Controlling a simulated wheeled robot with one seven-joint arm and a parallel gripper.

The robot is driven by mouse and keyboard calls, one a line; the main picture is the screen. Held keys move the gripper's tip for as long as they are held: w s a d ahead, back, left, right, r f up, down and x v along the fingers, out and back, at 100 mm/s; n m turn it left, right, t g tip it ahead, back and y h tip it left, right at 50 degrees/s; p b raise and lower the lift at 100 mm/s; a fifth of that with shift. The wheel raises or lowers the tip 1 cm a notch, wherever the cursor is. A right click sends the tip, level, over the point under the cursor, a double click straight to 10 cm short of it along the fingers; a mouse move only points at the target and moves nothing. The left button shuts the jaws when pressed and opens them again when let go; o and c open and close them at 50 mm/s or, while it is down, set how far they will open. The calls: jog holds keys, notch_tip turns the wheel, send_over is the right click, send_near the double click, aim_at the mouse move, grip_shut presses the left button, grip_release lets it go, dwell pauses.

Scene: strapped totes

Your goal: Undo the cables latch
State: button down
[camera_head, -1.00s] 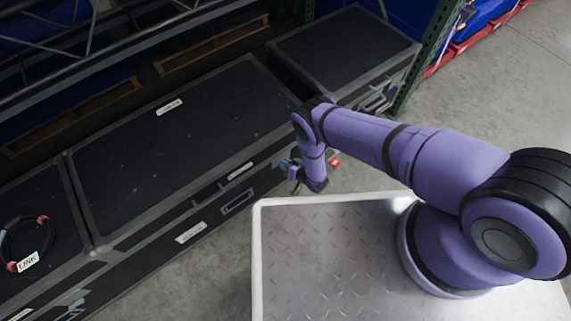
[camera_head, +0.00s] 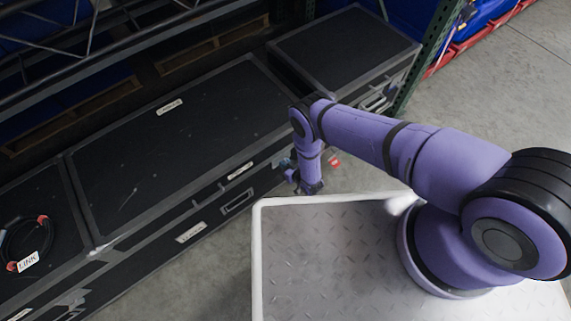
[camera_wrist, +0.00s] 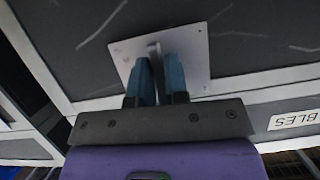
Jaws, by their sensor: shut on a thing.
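In the wrist view a pale metal latch plate (camera_wrist: 195,52) is fixed to the dark face of a case. A thin grey latch lever (camera_wrist: 153,50) stands out from it. The two teal fingers of my gripper (camera_wrist: 158,78) are shut on this lever, one on each side. A white label ending in "BLES" (camera_wrist: 295,119) is on the case at the right. In the head view my gripper (camera_head: 291,177) is low at the front of the long black case (camera_head: 180,140); the latch is hidden or too small to tell there.
A white-rimmed metal deck (camera_head: 330,240) lies right of the gripper, close to it. A coiled black cable (camera_head: 12,240) with a "LINK" tag (camera_head: 28,261) lies on the left case. A second case (camera_head: 345,45) stands behind. Grey floor (camera_head: 490,100) is clear at the right.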

jog(key=shift+n, duration=0.3)
dwell(0.4)
jog(key=c, duration=1.2)
grip_release()
jog(key=shift+c, duration=0.2)
jog(key=shift+s+h, duration=0.1)
jog(key=shift+h, duration=0.2)
jog(key=v, duration=1)
jog(key=shift+s+d, duration=0.2)
jog(key=shift+s, duration=0.05)
